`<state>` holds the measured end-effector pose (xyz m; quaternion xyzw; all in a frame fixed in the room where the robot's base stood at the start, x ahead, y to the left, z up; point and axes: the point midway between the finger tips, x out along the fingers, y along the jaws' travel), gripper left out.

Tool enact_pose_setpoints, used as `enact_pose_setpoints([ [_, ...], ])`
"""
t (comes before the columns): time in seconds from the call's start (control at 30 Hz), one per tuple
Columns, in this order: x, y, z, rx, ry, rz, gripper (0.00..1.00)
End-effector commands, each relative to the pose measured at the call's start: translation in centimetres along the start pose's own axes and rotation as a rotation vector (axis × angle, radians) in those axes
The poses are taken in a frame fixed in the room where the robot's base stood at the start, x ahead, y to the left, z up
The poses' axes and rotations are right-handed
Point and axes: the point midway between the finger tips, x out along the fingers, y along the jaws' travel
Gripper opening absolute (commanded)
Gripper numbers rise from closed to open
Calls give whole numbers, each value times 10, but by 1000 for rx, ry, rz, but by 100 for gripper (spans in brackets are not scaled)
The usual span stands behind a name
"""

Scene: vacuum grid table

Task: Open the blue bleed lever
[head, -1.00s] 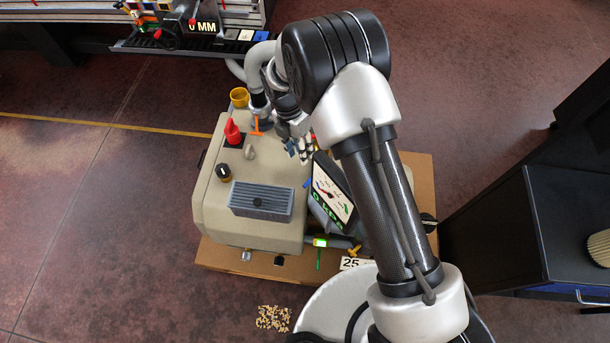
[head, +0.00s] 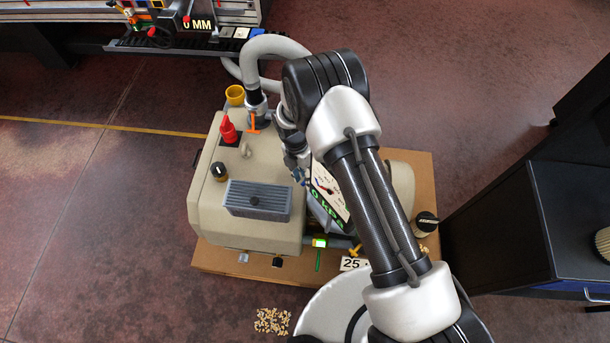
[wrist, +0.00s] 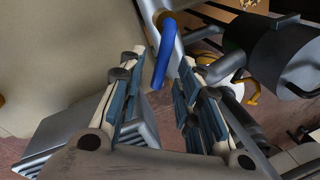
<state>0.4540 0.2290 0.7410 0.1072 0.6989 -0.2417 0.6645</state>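The blue bleed lever (wrist: 165,48) shows in the wrist view as a curved blue handle at the upper middle, beside a metal pipe. My gripper (wrist: 161,60) is open. Its two fingers stand on either side of the lever's lower end, with a gap visible on both sides. I cannot tell how deep the lever sits between the fingertips. In the head view my gripper (head: 297,170) is small and partly hidden by my arm, just above the gauge panel (head: 328,195). The lever cannot be made out there.
The beige pump housing (head: 205,215) stands left of my gripper, with a red knob (head: 228,130), an orange lever (head: 254,122) and a grey vented block (head: 258,200). A grey hose (head: 280,44) rises behind. A dark cabinet (head: 575,210) stands at right. The floor at left is clear.

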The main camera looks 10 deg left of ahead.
Motion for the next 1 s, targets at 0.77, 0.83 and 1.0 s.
enact_pose_setpoints([
  [0.77,0,0,0,0,0,0,0],
  [0.83,0,0,0,0,0,0,0],
  [1.0,0,0,0,0,0,0,0],
])
